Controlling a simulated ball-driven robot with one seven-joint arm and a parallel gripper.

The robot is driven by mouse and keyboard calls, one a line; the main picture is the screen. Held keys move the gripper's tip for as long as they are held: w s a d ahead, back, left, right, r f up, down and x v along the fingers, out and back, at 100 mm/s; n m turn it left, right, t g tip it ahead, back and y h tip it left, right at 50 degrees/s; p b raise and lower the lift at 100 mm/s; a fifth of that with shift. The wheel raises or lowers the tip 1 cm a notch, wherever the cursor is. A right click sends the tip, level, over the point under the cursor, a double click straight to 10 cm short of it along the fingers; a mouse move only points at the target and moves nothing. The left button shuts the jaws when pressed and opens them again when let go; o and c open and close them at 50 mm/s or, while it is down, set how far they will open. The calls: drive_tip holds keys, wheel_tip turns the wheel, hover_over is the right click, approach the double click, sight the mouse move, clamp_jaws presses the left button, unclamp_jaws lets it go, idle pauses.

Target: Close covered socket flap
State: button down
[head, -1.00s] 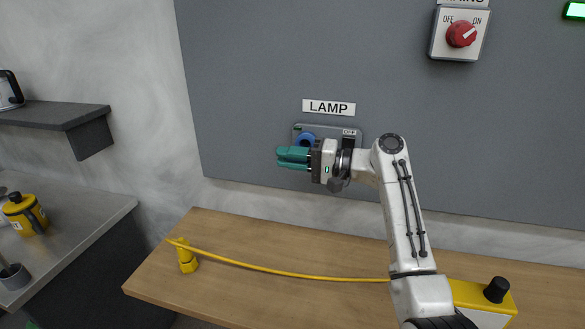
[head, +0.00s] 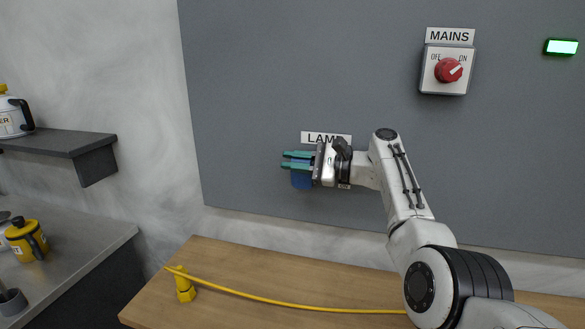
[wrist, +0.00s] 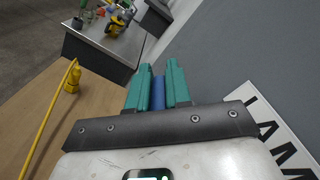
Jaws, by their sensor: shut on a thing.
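My gripper (head: 290,160) has green fingers and is in front of the grey wall panel, just under the LAMP label (head: 326,138). Its fingers are shut on a blue piece, the socket flap (head: 301,180), which shows below the fingers in the head view. In the wrist view the blue flap (wrist: 157,94) lies between the two green fingers (wrist: 159,72). The socket body is hidden behind my gripper and wrist, so I cannot tell the flap's angle to it.
A MAINS box with a red knob (head: 449,70) is at the upper right, its pointer toward ON. A green light (head: 561,47) glows beside it. A yellow cable (head: 290,303) runs along the wooden bench (head: 215,256) from a yellow plug (head: 184,284). A shelf (head: 60,145) is at left.

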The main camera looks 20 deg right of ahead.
drive_tip(key=shift+w+d+f+m, duration=0.15)
drive_tip(key=shift+w+d+m, duration=0.15)
drive_tip(key=shift+m, duration=0.2)
drive_tip(key=c, duration=1.1)
unclamp_jaws()
drive_tip(key=shift+w, duration=0.1)
drive_tip(key=shift+o, duration=0.2)
drive_tip(key=shift+r, duration=1.65)
drive_tip(key=shift+s+r, duration=0.45)
drive_tip(key=shift+r, duration=0.05)
drive_tip(key=s+r+b, duration=0.2)
drive_tip(key=s+r, duration=0.6)
drive_tip(key=s, duration=0.5)
drive_tip(key=shift+r+b, duration=0.35)
drive_tip(key=shift+b, duration=0.05)
